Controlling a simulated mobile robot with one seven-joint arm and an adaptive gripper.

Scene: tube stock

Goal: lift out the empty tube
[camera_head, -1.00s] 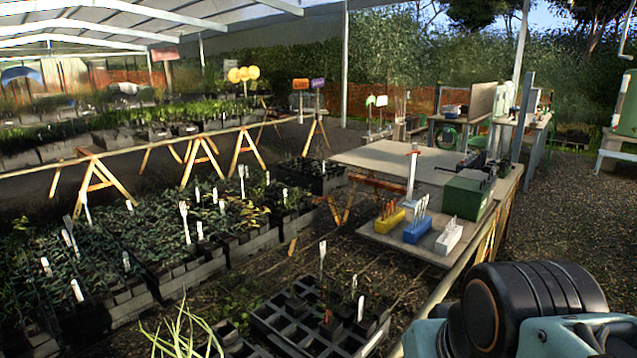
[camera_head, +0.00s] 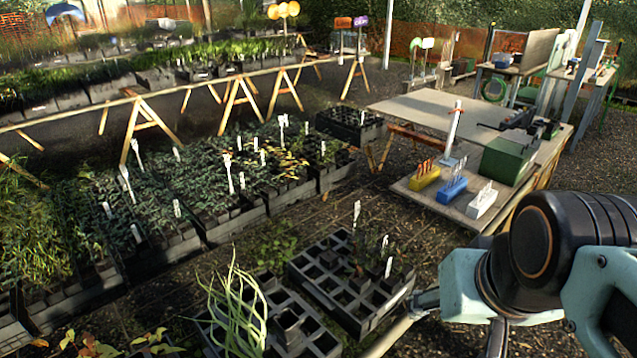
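A black cell tray (camera_head: 330,262) sits low at the bottom centre, with many open square cells, a few small plants and white labels in it. A second black tray (camera_head: 318,340) lies nearer, partly cut off by the bottom edge. A dark tube (camera_head: 290,322) appears to stand in this nearer tray; it is too small and dark to tell surely whether it is empty. A tall grassy plant hides the left part of the nearer tray. My teal and black arm fills the lower right, right of both trays. My gripper's fingertips are not visible.
A grassy plant (camera_head: 238,305) rises beside the tubes. Planted trays (camera_head: 215,230) fill the left. Gravel lies between.

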